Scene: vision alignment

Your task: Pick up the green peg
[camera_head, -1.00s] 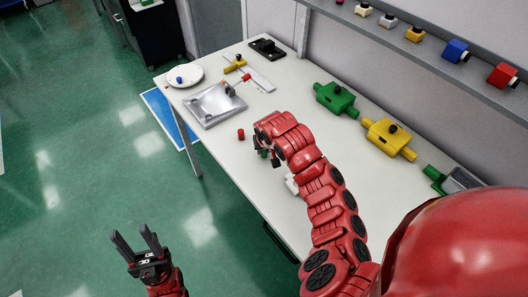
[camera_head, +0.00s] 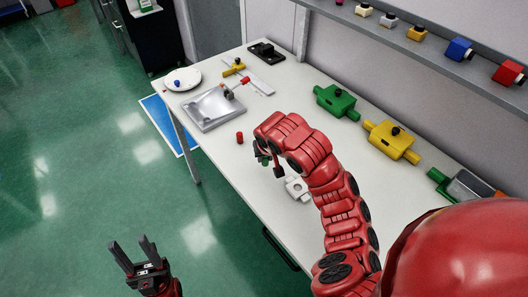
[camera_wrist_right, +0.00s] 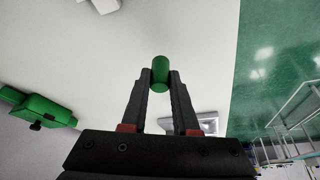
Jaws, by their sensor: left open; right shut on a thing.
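The green peg (camera_wrist_right: 160,71) is a short cylinder clamped between the fingertips of my right gripper (camera_wrist_right: 161,82) in the right wrist view. In the head view the same peg (camera_head: 265,161) shows only as a small bit of green below my right wrist, mostly hidden by the arm. It appears to be over the white table (camera_head: 225,165); its exact height is hard to tell. My left gripper (camera_head: 133,252) is open and empty, out over the floor left of the table.
A red peg (camera_head: 239,138) stands left of my right gripper, and a white part with a hole (camera_head: 296,188) lies just right of it. A metal tray (camera_head: 213,108), a plate (camera_head: 183,79), a green block (camera_head: 336,100) and a yellow block (camera_head: 391,140) are further back.

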